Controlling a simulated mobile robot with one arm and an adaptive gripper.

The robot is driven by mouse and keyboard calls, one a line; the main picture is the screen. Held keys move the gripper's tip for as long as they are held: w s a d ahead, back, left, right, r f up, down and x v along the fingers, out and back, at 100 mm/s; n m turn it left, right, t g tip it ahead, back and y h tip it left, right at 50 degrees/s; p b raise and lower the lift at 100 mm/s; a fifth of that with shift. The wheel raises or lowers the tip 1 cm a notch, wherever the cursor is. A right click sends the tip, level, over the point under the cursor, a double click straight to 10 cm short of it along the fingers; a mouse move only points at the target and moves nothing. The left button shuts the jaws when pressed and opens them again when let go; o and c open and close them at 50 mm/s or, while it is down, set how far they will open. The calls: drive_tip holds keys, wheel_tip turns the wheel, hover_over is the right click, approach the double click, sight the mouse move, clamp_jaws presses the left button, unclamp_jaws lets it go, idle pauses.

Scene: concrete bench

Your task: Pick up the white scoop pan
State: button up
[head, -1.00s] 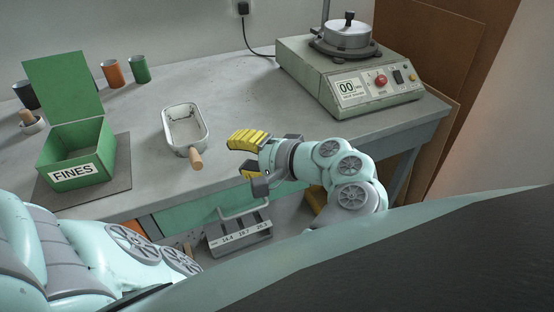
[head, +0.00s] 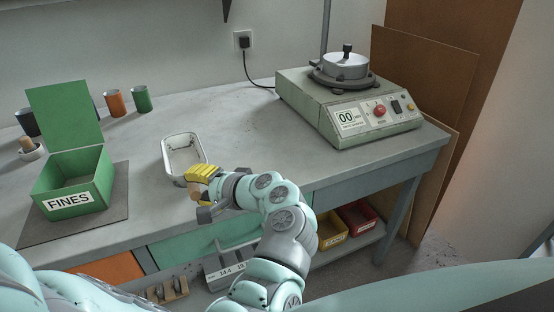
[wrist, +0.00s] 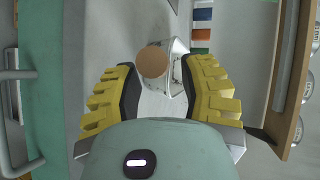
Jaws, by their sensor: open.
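The white scoop pan (head: 182,152) lies on the grey bench, left of the middle in the head view. Its wooden handle points toward the bench's front edge. My gripper (head: 200,184), with yellow ribbed fingers, is at the handle end of the pan and hides part of it. In the wrist view my gripper (wrist: 160,95) is open, with the round end of the wooden handle (wrist: 153,62) between and just ahead of the fingers. The white pan body (wrist: 172,95) shows behind the handle. I cannot tell whether a finger touches the handle.
A green FINES box (head: 76,192) with its lid up stands on a dark mat at left. Orange (head: 115,103) and green (head: 141,99) cups stand behind. A sieve shaker (head: 345,110) stands at the back right. The bench between pan and shaker is clear.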

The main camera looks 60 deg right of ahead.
drive_tip(key=shift+a+x, duration=0.2)
drive_tip(key=shift+x, duration=1.75)
drive_tip(key=shift+s+f, duration=0.1)
drive_tip(key=shift+f, duration=0.05)
clamp_jaws()
